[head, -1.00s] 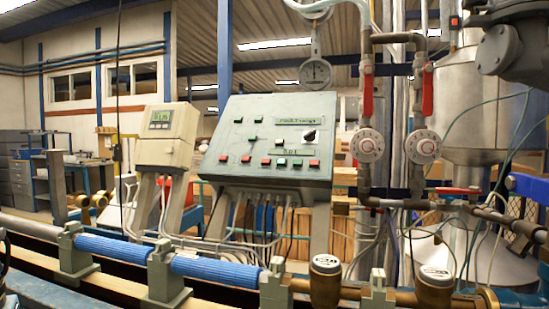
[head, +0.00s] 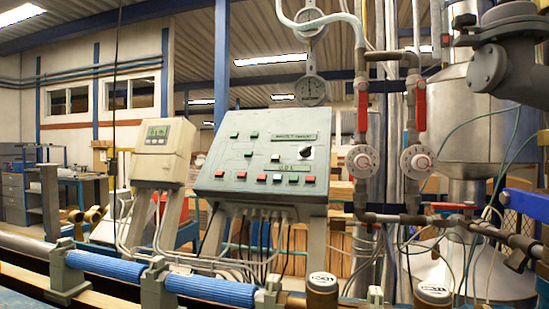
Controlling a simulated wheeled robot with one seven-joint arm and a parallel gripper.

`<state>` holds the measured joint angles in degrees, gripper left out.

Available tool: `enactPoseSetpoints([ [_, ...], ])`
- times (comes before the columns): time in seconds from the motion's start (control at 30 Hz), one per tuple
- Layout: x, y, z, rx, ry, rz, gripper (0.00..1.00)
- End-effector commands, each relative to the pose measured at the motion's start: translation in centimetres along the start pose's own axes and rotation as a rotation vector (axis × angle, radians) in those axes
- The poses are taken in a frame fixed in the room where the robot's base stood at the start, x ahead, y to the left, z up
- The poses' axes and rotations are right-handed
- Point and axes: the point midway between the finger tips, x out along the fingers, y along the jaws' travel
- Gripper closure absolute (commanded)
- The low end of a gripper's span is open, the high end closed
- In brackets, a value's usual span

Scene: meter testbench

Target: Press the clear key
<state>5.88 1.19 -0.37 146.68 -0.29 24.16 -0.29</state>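A grey-green control panel (head: 265,160) stands tilted on legs in the middle of the head view. It carries red, green and dark square keys, a black rotary knob (head: 307,153) and small dark label strips. A row of mostly red keys (head: 262,178) runs along its lower part. The lettering is too small to read, so I cannot tell which key is the clear key. A beige meter box (head: 162,152) with a small greenish display (head: 158,131) stands left of the panel. My gripper is not in view.
Blue-sleeved pipes (head: 208,288) on grey clamps and brass meters (head: 322,293) run across the front, below the panel. Right of the panel stand vertical pipes with red-handled valves (head: 421,108) and round white dials (head: 363,160). A large metal tank (head: 478,110) stands behind them.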

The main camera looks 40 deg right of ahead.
Motion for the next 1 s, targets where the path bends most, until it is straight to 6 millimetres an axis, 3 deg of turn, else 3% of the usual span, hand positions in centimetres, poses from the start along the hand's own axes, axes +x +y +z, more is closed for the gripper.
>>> enactPoseSetpoints([
  [0.07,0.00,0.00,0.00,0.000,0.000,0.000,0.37],
  [0.6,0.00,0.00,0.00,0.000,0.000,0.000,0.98],
  [1.0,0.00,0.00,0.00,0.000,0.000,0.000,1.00],
])
